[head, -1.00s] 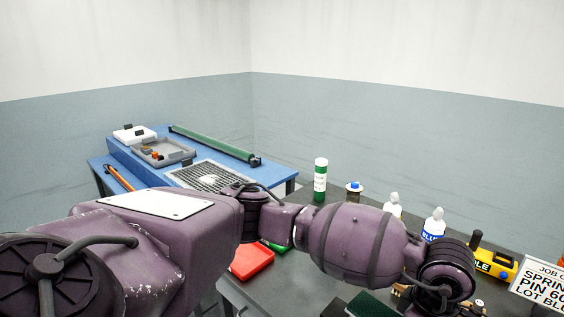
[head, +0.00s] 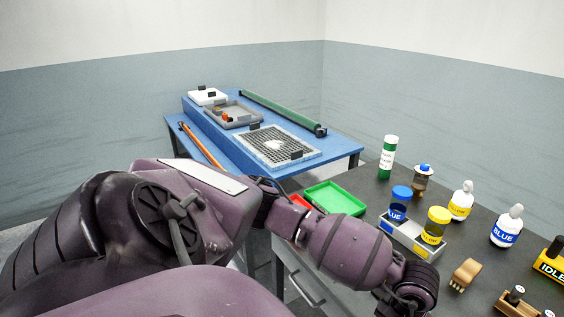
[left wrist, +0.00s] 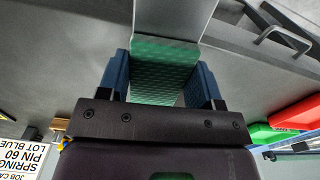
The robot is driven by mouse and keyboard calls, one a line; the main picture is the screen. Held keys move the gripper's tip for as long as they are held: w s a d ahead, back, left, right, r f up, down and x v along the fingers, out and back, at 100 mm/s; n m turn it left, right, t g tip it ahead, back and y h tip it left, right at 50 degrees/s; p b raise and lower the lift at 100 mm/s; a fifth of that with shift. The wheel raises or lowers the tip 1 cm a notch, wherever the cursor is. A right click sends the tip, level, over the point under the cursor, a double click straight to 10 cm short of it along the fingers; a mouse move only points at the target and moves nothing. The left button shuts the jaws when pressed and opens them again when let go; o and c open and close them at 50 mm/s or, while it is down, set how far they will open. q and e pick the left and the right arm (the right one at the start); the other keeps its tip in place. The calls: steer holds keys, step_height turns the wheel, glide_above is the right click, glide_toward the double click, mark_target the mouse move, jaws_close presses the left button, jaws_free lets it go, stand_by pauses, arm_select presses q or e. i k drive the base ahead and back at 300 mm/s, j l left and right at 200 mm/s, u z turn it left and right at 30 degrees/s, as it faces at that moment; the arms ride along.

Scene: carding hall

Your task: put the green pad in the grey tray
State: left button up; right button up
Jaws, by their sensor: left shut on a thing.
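The green pad (left wrist: 163,62) is between the blue fingers of my left gripper (left wrist: 162,75) in the left wrist view. The gripper is shut on it. In the head view my left arm crosses the lower middle, and its gripper and the pad are out of sight. A grey tray (head: 262,122) with small orange and dark items in it sits on the blue table at the back, well away from the arm's end. My right gripper is in neither view.
On the blue table (head: 336,151) are a white tray (head: 201,98), a wire-mesh panel (head: 262,143) and a green roller (head: 280,110). The dark bench holds a green tray (head: 352,206), a red tray (head: 298,202), a grey box (head: 393,233) with two jars, and several bottles.

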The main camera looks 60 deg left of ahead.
mark_target(237, 115)
steer(key=k, duration=0.45)
steer(key=k+u, duration=0.1)
steer(key=u, duration=0.35)
steer(key=k+u, duration=0.1)
steer(key=u, duration=1.5)
steer(key=i+u, duration=0.15)
steer(key=u, duration=0.95)
steer(key=i+l, duration=0.2)
steer(key=i, duration=0.25)
steer(key=i+l, duration=0.2)
steer(key=i, duration=0.25)
steer(key=i+l, duration=0.2)
steer(key=i, duration=0.2)
steer(key=i+l, duration=0.2)
steer(key=i, duration=2.5)
